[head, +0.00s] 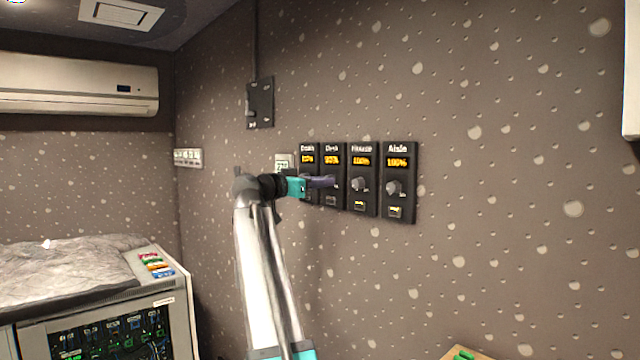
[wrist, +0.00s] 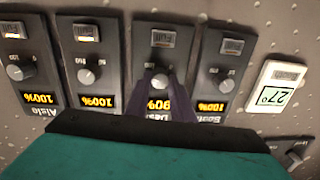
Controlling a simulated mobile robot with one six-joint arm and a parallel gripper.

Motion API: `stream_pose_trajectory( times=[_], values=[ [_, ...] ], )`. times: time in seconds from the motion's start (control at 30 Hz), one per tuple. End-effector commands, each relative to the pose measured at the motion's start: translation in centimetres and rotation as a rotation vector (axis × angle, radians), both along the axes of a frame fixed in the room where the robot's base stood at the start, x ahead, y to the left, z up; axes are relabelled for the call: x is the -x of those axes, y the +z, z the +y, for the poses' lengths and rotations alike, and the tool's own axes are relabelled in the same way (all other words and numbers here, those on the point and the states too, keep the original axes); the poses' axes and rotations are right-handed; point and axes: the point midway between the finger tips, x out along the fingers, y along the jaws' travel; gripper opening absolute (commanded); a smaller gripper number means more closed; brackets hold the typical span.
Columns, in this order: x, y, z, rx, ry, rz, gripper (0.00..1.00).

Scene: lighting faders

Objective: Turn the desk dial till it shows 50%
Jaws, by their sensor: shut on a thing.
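The desk dial's black panel (head: 332,148) is second from the left in a row on the wall. In the wrist view, which is upside down, its grey knob (wrist: 159,80) sits between the purple fingers of my gripper (wrist: 160,88). The gripper is shut on the knob. The desk dial's yellow readout (wrist: 157,106) seems to show about 90%, partly framed by the fingers. In the head view my gripper (head: 328,182) reaches the panel from the left and hides the desk knob.
The Booth panel (wrist: 222,65) is close beside the desk one; House (head: 361,160) and Aisle (head: 397,162) are on the other side, both at 100%. A small thermostat (wrist: 275,87) shows 27°. A black wall box (head: 260,103) hangs above left.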

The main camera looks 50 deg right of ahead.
Motion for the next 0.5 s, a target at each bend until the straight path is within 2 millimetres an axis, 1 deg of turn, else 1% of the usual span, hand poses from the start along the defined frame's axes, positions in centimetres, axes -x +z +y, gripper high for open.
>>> stream_pose_trajectory(
  times=[0.27,0.5],
  values=[
    [-0.04,-0.02,-0.16,-0.005,0.000,0.045,0.00],
    [-0.04,0.05,-0.18,-0.013,0.001,0.165,0.00]
  ],
)
